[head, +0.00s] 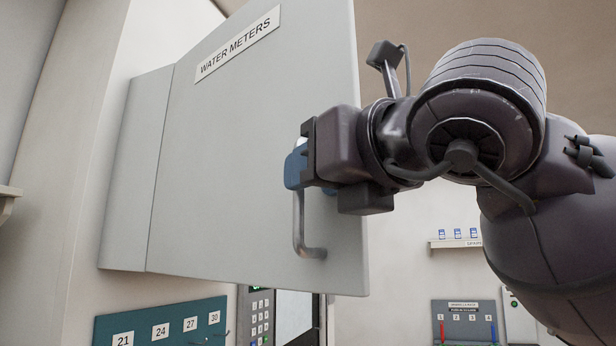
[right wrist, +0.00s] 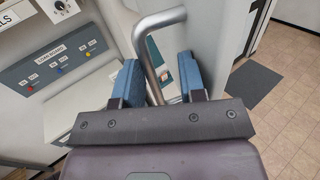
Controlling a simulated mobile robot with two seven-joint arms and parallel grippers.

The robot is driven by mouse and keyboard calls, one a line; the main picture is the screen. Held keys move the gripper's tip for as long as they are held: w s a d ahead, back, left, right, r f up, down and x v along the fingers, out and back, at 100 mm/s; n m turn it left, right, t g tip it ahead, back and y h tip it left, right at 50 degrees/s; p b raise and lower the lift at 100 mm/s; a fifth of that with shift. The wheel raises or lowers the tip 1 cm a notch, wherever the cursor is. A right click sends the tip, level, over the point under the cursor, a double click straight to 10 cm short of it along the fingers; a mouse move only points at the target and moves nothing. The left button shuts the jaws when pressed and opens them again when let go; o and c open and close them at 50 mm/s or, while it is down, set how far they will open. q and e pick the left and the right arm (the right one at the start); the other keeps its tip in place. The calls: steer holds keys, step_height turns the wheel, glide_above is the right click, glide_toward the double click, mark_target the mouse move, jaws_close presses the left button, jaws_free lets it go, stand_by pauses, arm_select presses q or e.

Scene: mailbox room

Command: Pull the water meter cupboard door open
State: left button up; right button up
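The water meter cupboard door (head: 240,170) is a light grey panel labelled "WATER METERS" in the head view. It stands out from the left wall, its right edge nearer me, and no cupboard body shows behind that edge; it looks swung open. A bent metal bar handle (head: 300,228) is on its right side. My right gripper (head: 297,168) is at the handle's upper part. In the right wrist view the handle (right wrist: 152,58) passes between the blue fingers of the gripper (right wrist: 160,88), closer to the left finger, with a gap to the right one. My left gripper is out of view.
A teal board (head: 165,322) with numbered tags and a keypad (head: 260,316) sit below the door. A small shelf (head: 455,244) and a grey panel (head: 465,318) are on the far wall. Tiled floor (right wrist: 293,115) with a dark mat (right wrist: 254,82) shows at the right.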

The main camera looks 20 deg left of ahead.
steer(key=v, duration=0.8)
steer(key=shift+s+d, duration=0.2)
steer(key=shift+d, duration=0.15)
